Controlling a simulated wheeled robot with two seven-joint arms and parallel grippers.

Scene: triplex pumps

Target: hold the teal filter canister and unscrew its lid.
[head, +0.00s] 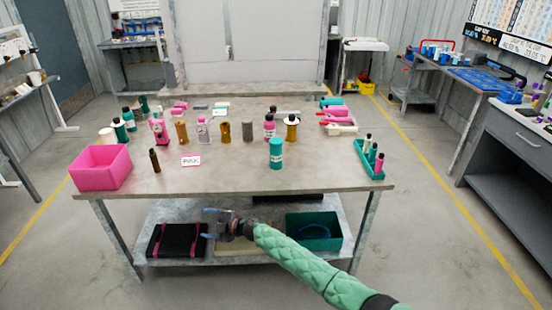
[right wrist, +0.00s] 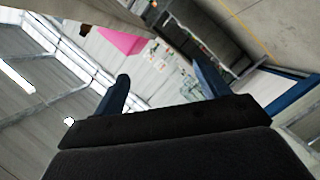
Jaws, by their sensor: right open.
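The teal filter canister (head: 276,153) stands upright on the table near its front edge, right of the middle, with a white label band on its side. Its lid is at the top in the same teal, and the seam is too small to make out. My right gripper (head: 208,225) is in front of the table, below the tabletop and left of the canister, pointing left. It is open and empty, and its two blue fingers stand apart in the right wrist view (right wrist: 162,85). My left gripper is not in view.
A pink bin (head: 101,167) stands at the table's left end. Several bottles line the middle, and a teal tray (head: 369,160) with small bottles sits to the right. The lower shelf holds a black case (head: 176,241) and a teal crate (head: 315,231). Table surface around the canister is clear.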

